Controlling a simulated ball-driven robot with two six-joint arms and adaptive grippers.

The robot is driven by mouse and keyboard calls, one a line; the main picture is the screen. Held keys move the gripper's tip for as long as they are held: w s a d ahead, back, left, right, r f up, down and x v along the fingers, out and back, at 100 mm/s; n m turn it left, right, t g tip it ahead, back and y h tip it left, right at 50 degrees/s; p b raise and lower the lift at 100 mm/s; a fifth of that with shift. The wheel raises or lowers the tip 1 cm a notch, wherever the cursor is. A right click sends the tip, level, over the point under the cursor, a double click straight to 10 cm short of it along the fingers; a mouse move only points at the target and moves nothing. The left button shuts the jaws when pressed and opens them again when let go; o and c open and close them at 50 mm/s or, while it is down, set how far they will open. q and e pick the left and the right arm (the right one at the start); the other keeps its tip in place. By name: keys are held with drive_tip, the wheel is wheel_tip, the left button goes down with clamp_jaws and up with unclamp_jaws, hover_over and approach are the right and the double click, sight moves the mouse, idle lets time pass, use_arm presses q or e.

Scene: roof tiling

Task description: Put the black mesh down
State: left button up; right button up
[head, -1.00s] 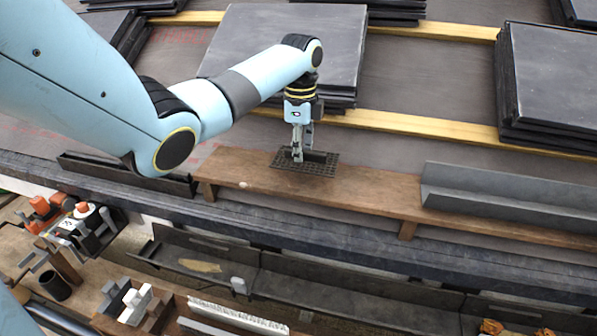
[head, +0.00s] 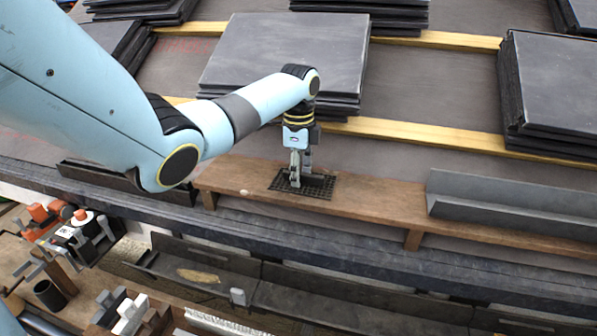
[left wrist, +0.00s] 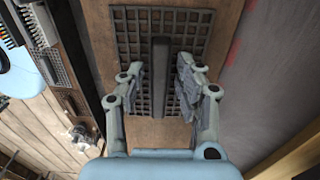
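The black mesh (head: 316,191) is a flat dark grid that appears to lie flat on the brown wooden board (head: 370,198). It also shows in the left wrist view (left wrist: 190,25), with a dark upright bar (left wrist: 160,60) along its middle. My left gripper (head: 299,182) points down over the mesh. In the left wrist view its two fingers (left wrist: 158,78) stand apart, one on each side of the bar, with a visible gap to it. The gripper is open and hides part of the mesh in the head view. My right gripper is not in view.
A grey angled channel (head: 500,205) lies on the board's right part. Stacks of dark slates (head: 285,55) (head: 555,90) rest on yellow battens (head: 425,132) behind. A dark gutter (head: 350,300) runs in front. Tools crowd the lower left.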

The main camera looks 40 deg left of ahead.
use_arm(q)
wheel_tip(320, 180, up, 12)
drive_tip(key=p, duration=0.5)
drive_tip(key=shift+r, duration=0.15)
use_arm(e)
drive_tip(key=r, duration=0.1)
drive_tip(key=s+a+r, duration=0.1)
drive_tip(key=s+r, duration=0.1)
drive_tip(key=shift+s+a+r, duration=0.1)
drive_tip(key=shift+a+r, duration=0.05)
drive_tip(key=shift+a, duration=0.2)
